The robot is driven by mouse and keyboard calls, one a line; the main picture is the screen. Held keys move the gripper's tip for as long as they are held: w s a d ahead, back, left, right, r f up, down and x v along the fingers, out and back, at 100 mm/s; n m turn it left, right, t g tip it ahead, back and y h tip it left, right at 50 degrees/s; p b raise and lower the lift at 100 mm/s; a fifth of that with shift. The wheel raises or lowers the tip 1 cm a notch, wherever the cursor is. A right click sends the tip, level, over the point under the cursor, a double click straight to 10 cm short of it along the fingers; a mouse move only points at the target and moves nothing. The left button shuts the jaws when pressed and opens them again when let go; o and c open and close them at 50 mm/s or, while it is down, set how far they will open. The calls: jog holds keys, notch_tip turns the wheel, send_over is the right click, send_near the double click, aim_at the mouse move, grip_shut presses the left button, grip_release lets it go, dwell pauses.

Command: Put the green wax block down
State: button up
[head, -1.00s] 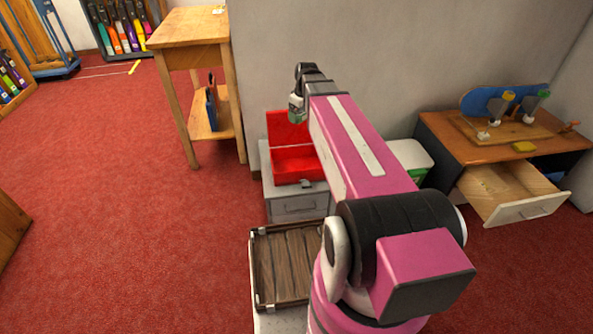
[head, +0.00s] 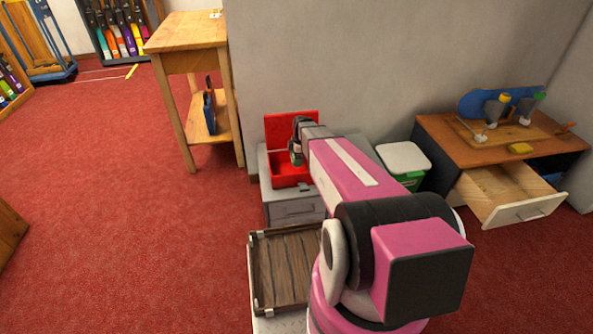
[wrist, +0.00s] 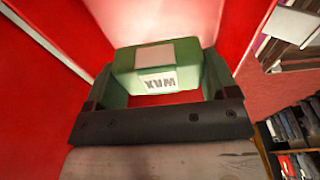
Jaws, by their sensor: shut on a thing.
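The green wax block (wrist: 160,62), with an upside-down WAX label, is held between the fingers of my gripper (wrist: 158,82) in the wrist view. In the head view my gripper (head: 297,152) is over the open red box (head: 290,124), whose lid stands up at the back. Red walls surround the block in the wrist view. In the head view my arm hides part of the box, and the block barely shows. I cannot tell whether the block touches the bottom of the box.
The red box stands on a grey drawer cabinet (head: 297,209) against the wall. A slatted wooden tray (head: 285,268) is in front. A white-lidded green bin (head: 404,158) stands to the right, near a desk with an open drawer (head: 510,190). A wooden table (head: 188,34) stands at the left.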

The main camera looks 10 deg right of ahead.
aim_at(296, 172)
jog(key=shift+f, duration=3.55)
jog(key=shift+f, duration=0.1)
jog(key=o, duration=0.8)
jog(key=shift+o, duration=0.2)
jog(key=r, duration=0.4)
jog(key=d+r, duration=0.1)
jog(key=r, duration=0.7)
jog(key=shift+s+d, duration=0.1)
jog(key=shift+d, duration=0.3)
jog(key=s+a+r+m+h, duration=0.1)
jog(key=s+r+m, duration=0.2)
jog(key=s+m, duration=0.6)
jog(key=s+a+r+m, duration=0.1)
jog(key=s+r+m, duration=0.3)
jog(key=s+m, duration=0.5)
jog(key=shift+s+r+h, duration=0.3)
jog(key=shift+s+h, duration=0.1)
jog(key=shift+s, duration=1.55)
